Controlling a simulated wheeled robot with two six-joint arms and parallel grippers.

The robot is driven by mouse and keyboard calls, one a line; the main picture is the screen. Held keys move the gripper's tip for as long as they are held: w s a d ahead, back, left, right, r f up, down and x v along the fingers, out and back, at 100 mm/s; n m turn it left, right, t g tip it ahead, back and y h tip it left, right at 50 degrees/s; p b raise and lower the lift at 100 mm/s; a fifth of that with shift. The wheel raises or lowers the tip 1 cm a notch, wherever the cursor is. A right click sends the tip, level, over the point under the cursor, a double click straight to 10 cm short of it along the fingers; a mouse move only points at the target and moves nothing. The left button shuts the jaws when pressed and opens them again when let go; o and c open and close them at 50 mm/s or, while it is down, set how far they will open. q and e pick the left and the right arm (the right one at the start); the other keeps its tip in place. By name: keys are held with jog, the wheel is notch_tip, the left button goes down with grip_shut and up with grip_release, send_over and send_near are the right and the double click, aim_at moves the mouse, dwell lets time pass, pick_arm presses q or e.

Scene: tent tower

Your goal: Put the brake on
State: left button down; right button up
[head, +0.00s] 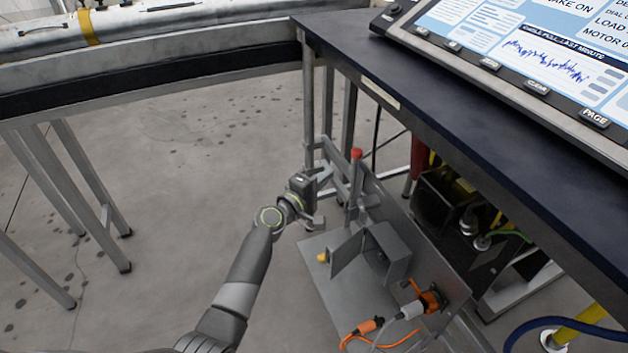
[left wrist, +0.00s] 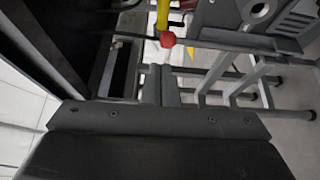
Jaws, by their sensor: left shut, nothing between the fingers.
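A grey upright lever with a red knob (head: 356,154) stands on a grey metal panel beneath the dark table. The red knob also shows in the left wrist view (left wrist: 167,40), just beyond the fingertips and below a yellow bar. My left gripper (head: 324,178) is just left of the lever, a little below knob height. Its fingers (left wrist: 160,86) are shut and empty; I cannot tell whether they touch the lever. My right gripper is not in view.
A grey open box (head: 385,255), orange plugs and cables (head: 432,300) sit lower on the panel. The table edge (head: 440,130) overhangs to the right, with a screen (head: 540,60) on top; its upper text is cut off. Open floor (head: 180,190) lies to the left.

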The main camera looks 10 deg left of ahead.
pick_arm(q)
jog(key=shift+p+v, duration=0.3)
jog(key=shift+v, duration=1.55)
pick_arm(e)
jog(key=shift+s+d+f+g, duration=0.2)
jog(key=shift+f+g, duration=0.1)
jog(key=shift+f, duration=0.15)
